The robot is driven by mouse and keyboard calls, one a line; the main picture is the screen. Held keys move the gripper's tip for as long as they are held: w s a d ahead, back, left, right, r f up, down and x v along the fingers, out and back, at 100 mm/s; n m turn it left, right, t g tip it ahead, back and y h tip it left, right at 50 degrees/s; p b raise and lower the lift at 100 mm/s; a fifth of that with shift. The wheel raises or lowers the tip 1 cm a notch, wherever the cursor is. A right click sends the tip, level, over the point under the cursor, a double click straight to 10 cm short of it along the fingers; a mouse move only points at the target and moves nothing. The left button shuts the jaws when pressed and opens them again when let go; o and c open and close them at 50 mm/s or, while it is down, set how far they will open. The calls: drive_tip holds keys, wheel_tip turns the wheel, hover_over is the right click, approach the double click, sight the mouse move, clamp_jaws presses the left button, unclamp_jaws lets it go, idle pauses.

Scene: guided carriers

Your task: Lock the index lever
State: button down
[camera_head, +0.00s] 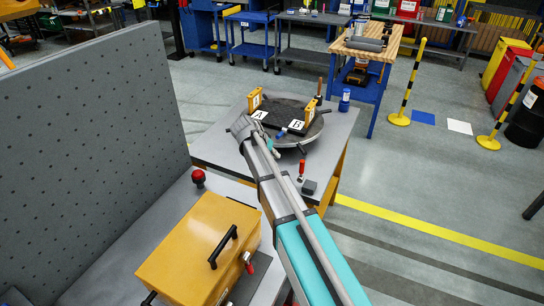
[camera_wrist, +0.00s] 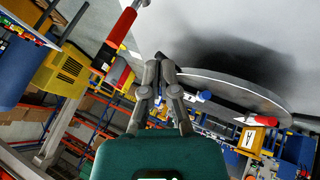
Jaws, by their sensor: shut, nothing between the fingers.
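A round grey turntable (camera_head: 322,128) sits on the grey table, with a dark plate on top marked A (camera_head: 259,115) and B (camera_head: 296,124). A small red-handled lever (camera_head: 301,168) stands at the front right of the table near a dark block (camera_head: 309,187); I cannot tell whether it is the index lever. In the wrist view, a red handle (camera_wrist: 122,27) with a grey tip is at upper left, apart from my gripper (camera_wrist: 160,66). My fingers are together and empty, with the turntable rim (camera_wrist: 237,91) to their right. In the head view my arm reaches the turntable's left side.
A yellow box (camera_head: 190,245) with black handles and a red knob (camera_head: 198,177) are at lower left, beside a tall grey perforated panel (camera_head: 85,130). A wood-topped blue cart (camera_head: 365,55) stands behind. The floor at right is open, with yellow-black posts (camera_head: 408,85).

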sight(302, 170)
drive_tip(key=d+f+b, duration=0.4)
drive_tip(key=d+f, duration=0.1)
drive_tip(key=d, duration=0.2)
idle(0.6)
drive_tip(key=shift+s, duration=0.1)
idle(0.4)
drive_tip(key=shift+r, duration=0.1)
